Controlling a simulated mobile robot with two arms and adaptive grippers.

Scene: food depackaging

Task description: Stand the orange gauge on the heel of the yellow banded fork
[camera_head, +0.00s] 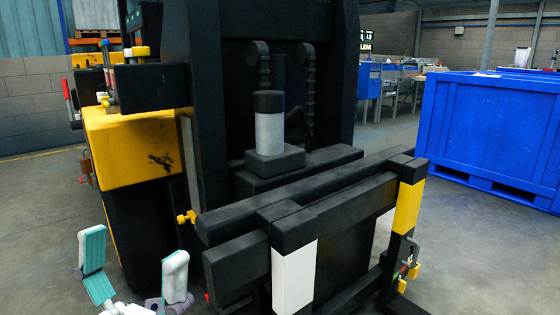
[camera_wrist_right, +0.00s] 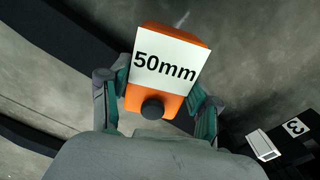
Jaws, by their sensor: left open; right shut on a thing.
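The orange gauge (camera_wrist_right: 172,104) has a white face marked "50mm" and a black round knob. In the right wrist view my right gripper (camera_wrist_right: 160,92) is shut on it, one finger on each side. The right gripper does not show in the head view. The yellow banded fork (camera_head: 409,207) hangs upright at the right end of the forklift carriage in the head view; its lower part, near the heel, is at the bottom edge, partly cut off. My left gripper (camera_head: 135,268) is open and empty at the lower left, apart from the forklift.
A white banded fork (camera_head: 294,276) stands left of the yellow one. The black carriage bar (camera_head: 300,190) spans behind them. A blue crate (camera_head: 490,130) stands at the right, with bare floor before it. Dark bars (camera_wrist_right: 85,35) cross the floor in the wrist view.

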